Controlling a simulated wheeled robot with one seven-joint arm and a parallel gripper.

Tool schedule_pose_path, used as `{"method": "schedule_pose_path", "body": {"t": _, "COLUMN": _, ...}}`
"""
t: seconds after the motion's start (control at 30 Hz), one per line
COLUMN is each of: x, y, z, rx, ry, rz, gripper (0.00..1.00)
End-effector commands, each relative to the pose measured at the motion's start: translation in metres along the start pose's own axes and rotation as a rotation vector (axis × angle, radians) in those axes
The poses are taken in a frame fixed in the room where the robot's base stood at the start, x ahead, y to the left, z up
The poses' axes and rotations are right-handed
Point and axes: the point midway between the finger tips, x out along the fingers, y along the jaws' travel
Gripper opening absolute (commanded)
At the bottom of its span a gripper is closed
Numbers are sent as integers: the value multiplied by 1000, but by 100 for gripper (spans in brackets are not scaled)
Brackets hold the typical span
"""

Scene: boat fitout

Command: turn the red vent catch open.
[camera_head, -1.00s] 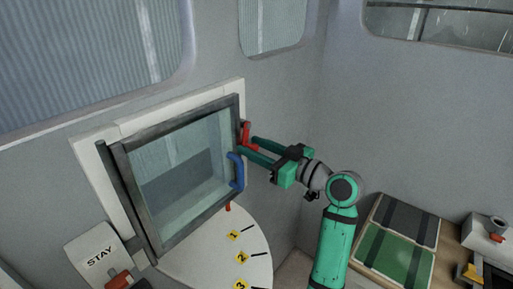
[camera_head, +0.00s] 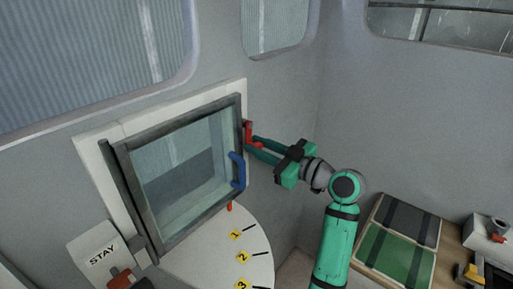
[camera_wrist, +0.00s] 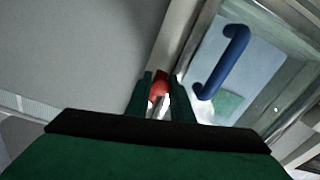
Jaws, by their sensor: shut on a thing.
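The red vent catch (camera_head: 248,132) is at the right edge of the vent frame, near its upper corner. Its lower part sticks out to the right, between my fingertips. My gripper (camera_head: 258,146) reaches in from the right and is shut on this part. In the wrist view the red catch (camera_wrist: 159,84) shows between the two green fingers of my gripper (camera_wrist: 158,90); part of it is hidden by them. The glazed vent (camera_head: 185,165) has a dark frame and looks closed. A blue handle (camera_head: 238,171) is on its right side, just below and left of my gripper.
Below the vent is a pale rounded plate (camera_head: 215,262) with yellow number tags and a red pointer (camera_head: 229,206). A "STAY" sign (camera_head: 103,254) is at lower left. A bench with green and dark pads (camera_head: 393,257) is at right. Bare wall (camera_head: 420,120) lies behind my arm.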

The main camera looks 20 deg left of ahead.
Motion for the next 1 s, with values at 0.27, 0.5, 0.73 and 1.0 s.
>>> {"method": "schedule_pose_path", "body": {"t": 0.27, "x": -2, "y": 2, "z": -3, "rx": -24, "ry": 5, "rz": 2, "gripper": 0}}
{"method": "schedule_pose_path", "body": {"t": 0.5, "x": -1, "y": 1, "z": -2, "rx": -23, "ry": 5, "rz": 2, "gripper": 38}}
{"method": "schedule_pose_path", "body": {"t": 0.73, "x": -1, "y": 1, "z": -2, "rx": -21, "ry": 3, "rz": 0, "gripper": 38}}
{"method": "schedule_pose_path", "body": {"t": 1.0, "x": -32, "y": 1, "z": -1, "rx": -21, "ry": 3, "rz": 3, "gripper": 38}}
